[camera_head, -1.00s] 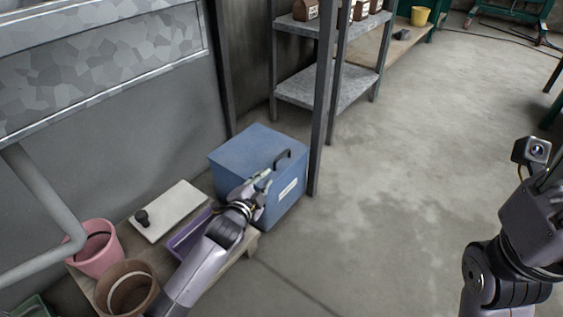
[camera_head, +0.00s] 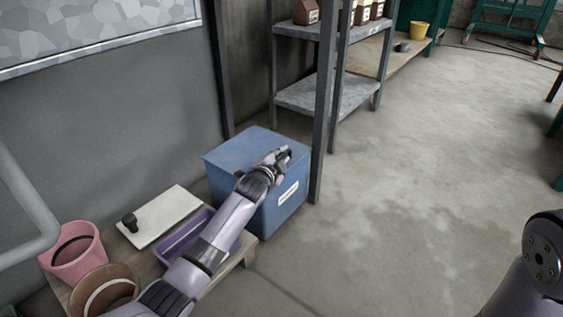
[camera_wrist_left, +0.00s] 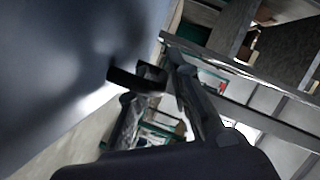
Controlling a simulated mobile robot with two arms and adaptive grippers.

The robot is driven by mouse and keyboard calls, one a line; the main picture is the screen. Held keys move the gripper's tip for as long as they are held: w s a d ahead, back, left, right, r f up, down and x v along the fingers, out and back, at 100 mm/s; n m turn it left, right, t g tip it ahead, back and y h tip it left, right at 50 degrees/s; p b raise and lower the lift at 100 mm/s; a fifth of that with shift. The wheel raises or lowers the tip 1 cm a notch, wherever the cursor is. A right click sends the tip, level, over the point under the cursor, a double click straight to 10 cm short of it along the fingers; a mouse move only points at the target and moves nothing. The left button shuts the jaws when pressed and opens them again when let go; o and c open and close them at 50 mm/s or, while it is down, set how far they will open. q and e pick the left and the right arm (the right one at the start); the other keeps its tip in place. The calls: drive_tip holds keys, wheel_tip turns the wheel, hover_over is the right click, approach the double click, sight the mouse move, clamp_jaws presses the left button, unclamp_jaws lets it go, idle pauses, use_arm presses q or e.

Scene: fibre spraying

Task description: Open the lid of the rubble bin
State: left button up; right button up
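The rubble bin (camera_head: 285,205) is a blue box with a white label on its front, standing at the right end of a low wooden bench. Its blue lid (camera_head: 238,151) lies flat and shut. My left gripper (camera_head: 283,153) is over the lid's front right part, at the dark handle, which it mostly hides. In the left wrist view the black handle (camera_wrist_left: 136,77) stands out from the blue-grey lid surface, close to the dark fingers (camera_wrist_left: 158,98). I cannot tell whether they are closed on it. My right gripper is out of view; only part of that arm shows.
A shelf post (camera_head: 321,120) stands close to the bin's right side. A purple tray (camera_head: 172,250), a white board (camera_head: 165,212), a pink bucket (camera_head: 75,262) and a brown bucket (camera_head: 120,272) are on the bench. The floor to the right is clear.

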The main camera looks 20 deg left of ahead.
use_arm(q)
drive_tip(key=shift+w, duration=0.15)
drive_tip(key=shift+c, duration=0.3)
clamp_jaws()
idle(0.4)
